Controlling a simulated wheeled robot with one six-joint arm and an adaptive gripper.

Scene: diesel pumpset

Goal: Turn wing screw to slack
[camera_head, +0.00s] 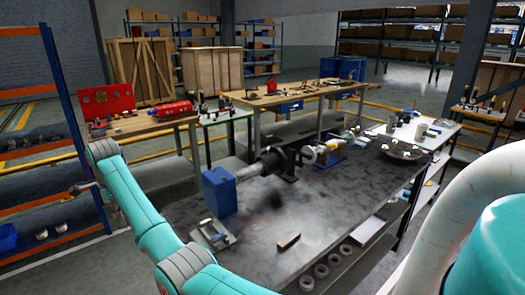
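A pump assembly (280,160) with a dark round housing and a shaft stands on the grey workbench (260,235). A blue block (219,191) is at its left end, and smaller blue and yellow parts (330,154) are at its right. I cannot make out the wing screw; it is too small or hidden. My teal arm rises at the left, and its end with my gripper (84,189) hangs beyond the bench's left side, apart from the pump. It is small and partly behind the arm, so its fingers cannot be read.
A dark round dish (405,151) is at the right. A blue-orange rack (40,160) stands close to my arm. The bench's front middle is mostly clear.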

